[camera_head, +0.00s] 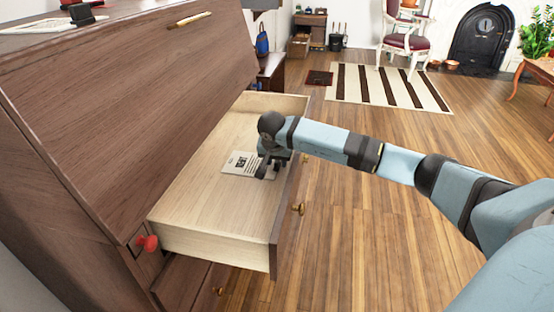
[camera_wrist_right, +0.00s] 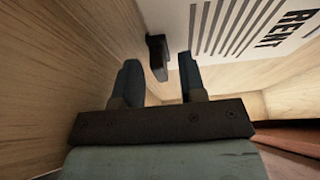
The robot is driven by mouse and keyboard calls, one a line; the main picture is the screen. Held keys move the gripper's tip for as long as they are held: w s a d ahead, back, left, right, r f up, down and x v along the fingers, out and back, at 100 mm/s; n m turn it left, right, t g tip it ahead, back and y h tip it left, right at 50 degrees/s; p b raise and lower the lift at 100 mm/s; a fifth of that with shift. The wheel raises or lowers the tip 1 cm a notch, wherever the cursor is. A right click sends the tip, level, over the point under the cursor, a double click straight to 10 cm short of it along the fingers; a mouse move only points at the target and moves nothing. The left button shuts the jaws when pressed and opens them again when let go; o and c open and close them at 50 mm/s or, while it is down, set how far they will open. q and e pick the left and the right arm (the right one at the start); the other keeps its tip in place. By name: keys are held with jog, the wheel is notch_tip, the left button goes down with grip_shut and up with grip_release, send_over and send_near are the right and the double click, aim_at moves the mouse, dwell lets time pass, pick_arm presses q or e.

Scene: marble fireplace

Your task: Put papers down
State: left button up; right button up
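A white paper printed RENT (camera_head: 241,164) lies in the open wooden drawer (camera_head: 205,205), appearing flat on its floor. It also shows at the upper right in the right wrist view (camera_wrist_right: 262,28). My right gripper (camera_head: 268,168) is inside the drawer, pointing down beside the paper's right edge. In the right wrist view its two fingers (camera_wrist_right: 161,80) stand apart with no paper between them. A small dark block (camera_wrist_right: 157,57) shows beyond the gap; I cannot tell what it is. My left gripper is not in view.
The brown desk (camera_head: 120,100) with its slanted front rises at the left. A red knob (camera_head: 147,243) sticks out near the drawer's near corner. The drawer front has a brass knob (camera_head: 298,208). Wooden floor (camera_head: 350,240) is clear to the right.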

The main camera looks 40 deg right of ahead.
jog(key=shift+r, duration=0.25)
pick_arm(q)
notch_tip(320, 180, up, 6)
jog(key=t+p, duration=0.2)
jog(key=p, duration=0.2)
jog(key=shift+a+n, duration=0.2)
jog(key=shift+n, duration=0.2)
pick_arm(e)
jog(key=v, duration=1.2)
